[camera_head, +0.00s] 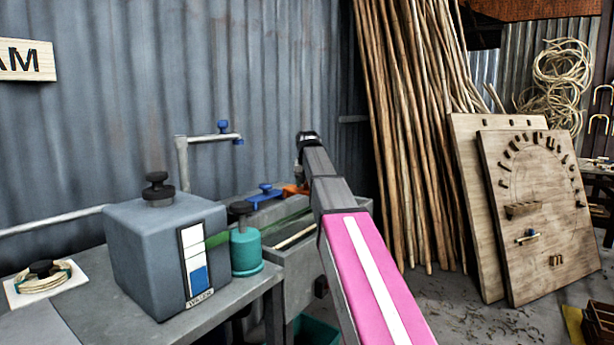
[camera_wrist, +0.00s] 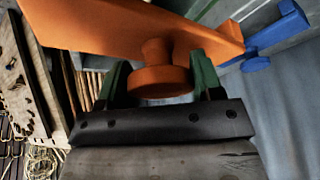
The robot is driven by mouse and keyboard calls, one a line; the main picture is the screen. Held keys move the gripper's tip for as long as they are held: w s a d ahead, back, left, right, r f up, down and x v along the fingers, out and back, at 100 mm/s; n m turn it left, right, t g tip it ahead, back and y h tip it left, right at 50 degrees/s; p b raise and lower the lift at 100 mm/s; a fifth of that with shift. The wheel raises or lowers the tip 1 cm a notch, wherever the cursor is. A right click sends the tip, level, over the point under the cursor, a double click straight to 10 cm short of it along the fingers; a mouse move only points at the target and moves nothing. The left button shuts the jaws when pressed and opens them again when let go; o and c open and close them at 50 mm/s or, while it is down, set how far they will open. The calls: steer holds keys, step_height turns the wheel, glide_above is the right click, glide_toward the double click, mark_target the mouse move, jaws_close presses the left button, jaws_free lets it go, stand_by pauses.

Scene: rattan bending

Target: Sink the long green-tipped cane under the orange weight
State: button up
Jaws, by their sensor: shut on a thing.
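The orange weight (camera_wrist: 125,28) fills the upper part of the wrist view, a flat bar with a round knob (camera_wrist: 160,82). My gripper (camera_wrist: 162,78) is shut on this knob, one dark green finger on each side. In the head view a small part of the orange weight (camera_head: 293,190) shows at the trough, left of my arm, which hides my fingers. A pale cane (camera_head: 296,237) lies in the grey trough (camera_head: 292,272). I cannot make out a green tip on it. Whether the weight touches anything below is hidden.
A blue weight (camera_head: 264,192) sits left of the orange one and also shows in the wrist view (camera_wrist: 268,45). A teal canister (camera_head: 246,252) and a grey box (camera_head: 163,255) stand on the bench left of the trough. Tall canes (camera_head: 410,130) and boards (camera_head: 535,220) lean at right.

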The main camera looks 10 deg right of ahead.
steer(key=w+r, duration=0.2)
steer(key=w, duration=0.4)
glide_above(306, 232)
steer(key=w, duration=0.1)
steer(key=shift+n, duration=0.3)
steer(key=shift+w+f, duration=0.2)
steer(key=shift+f, duration=7.65)
steer(key=shift+f, duration=0.3)
steer(key=shift+f, duration=0.35)
steer(key=shift+f, duration=0.95)
steer(key=shift+f, duration=0.35)
steer(key=shift+f, duration=1)
steer(key=shift+f, duration=0.35)
steer(key=shift+f, duration=0.3)
